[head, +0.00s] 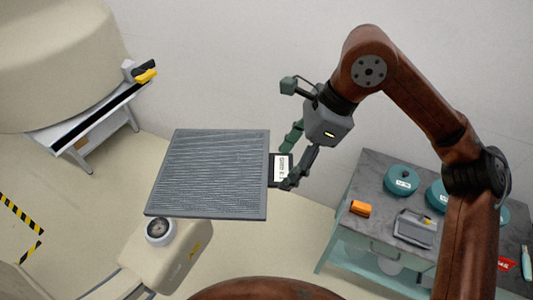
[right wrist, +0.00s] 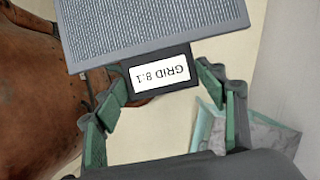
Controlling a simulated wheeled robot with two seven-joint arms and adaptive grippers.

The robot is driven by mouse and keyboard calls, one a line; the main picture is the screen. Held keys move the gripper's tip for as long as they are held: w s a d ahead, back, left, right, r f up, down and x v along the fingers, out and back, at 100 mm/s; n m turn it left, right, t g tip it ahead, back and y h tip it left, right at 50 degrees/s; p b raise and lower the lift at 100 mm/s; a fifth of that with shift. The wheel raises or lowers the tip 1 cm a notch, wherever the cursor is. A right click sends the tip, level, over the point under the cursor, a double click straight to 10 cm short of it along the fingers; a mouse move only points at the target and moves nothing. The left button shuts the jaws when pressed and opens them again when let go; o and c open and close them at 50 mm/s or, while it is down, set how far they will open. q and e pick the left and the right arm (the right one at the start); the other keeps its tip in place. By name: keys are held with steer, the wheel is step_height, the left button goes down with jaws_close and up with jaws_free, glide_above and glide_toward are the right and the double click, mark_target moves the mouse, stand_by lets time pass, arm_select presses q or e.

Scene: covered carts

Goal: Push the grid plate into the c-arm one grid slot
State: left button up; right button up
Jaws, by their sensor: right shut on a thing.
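The grid plate (head: 208,173) is a square grey, finely ribbed panel, held out flat in mid-air in the head view. It also shows at the top of the right wrist view (right wrist: 150,25). Its black handle tab (head: 274,169) has a white label reading GRID 8:1. My right gripper (head: 292,163) is shut on this tab, one finger at each side. A large beige rounded housing (head: 55,55), apparently part of the c-arm, stands at upper left. A white ledge with a black strip (head: 85,122) sits beneath it, apart from the plate. My left gripper is not in view.
A beige unit with a round dial (head: 160,230) lies below the plate. Open floor separates the plate from the ledge.

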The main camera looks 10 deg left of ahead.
steer(key=s+a+r+m+t+p, duration=0.1)
steer(key=s+a+r+m, duration=0.1)
steer(key=s+r, duration=0.45)
steer(key=s+a+r+m+t+p, duration=0.1)
steer(key=s+a+r+m, duration=0.15)
steer(key=s+r, duration=0.35)
steer(key=w+a, duration=0.1)
steer(key=a, duration=0.1)
steer(key=w+a+r+p, duration=0.1)
steer(key=a, duration=0.1)
steer(key=shift+w, duration=0.35)
steer(key=shift+w+a, duration=0.1)
steer(key=shift+a, duration=0.15)
stand_by(0.7)
steer(key=shift+a, duration=0.1)
stand_by(0.4)
steer(key=w+a+p, duration=0.3)
steer(key=a+p, duration=0.2)
steer(key=a, duration=0.5)
steer(key=shift+w, duration=0.35)
stand_by(3.2)
